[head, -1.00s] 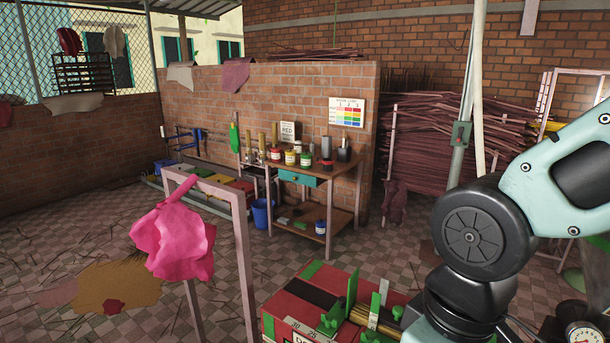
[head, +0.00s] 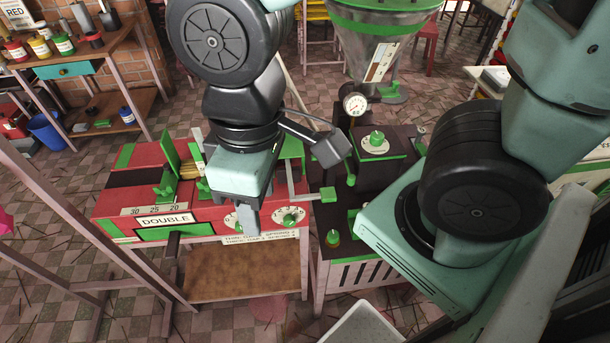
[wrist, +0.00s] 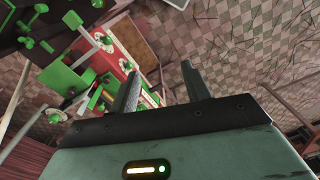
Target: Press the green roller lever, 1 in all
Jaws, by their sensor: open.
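The red extruder table labelled DOUBLE (head: 120,205) carries several green parts. They include a green handle (head: 328,194) at its right edge, a green plate (head: 170,153) at the left and a green clamp (head: 165,187). I cannot tell for certain which one is the roller lever. My gripper (head: 249,215) hangs over the table's right part, near the dials, and hides some of it. In the wrist view my gripper (wrist: 161,77) is open with nothing between its fingers, and the green-and-red machine (wrist: 75,75) lies to the upper left.
A dark machine with green knobs (head: 333,238) and a gauge (head: 355,103) stands close on the right, below a metal hopper (head: 385,45). A pale frame post (head: 60,205) stands at the left. A white tray (head: 365,325) is at the bottom. Tiled floor shows between them.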

